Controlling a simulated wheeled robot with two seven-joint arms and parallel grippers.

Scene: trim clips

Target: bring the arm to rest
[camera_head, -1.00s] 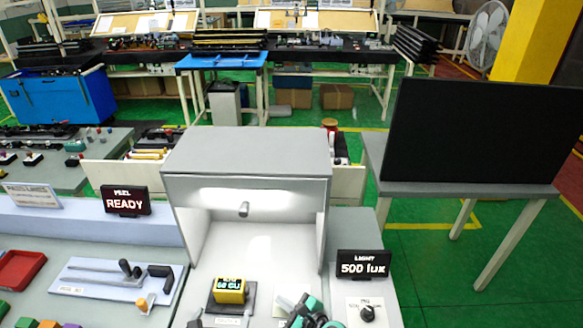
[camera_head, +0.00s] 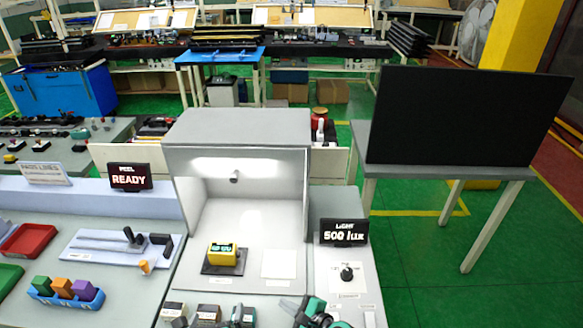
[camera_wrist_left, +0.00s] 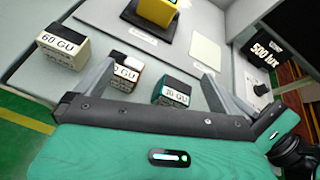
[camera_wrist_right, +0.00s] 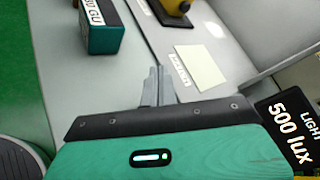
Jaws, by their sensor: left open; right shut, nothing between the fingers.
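My left gripper (camera_wrist_left: 158,78) is open and empty. The right gripper's teal body also shows at the bottom edge of the head view.
A light booth (camera_head: 236,128) holds a yellow meter (camera_head: 222,254) on a dark plate. A 500 lux display (camera_head: 344,232) and knob (camera_head: 347,273) stand to its right. A blue rack of coloured blocks (camera_head: 66,294) and a red tray (camera_head: 27,240) lie left. A large black screen (camera_head: 455,117) stands right.

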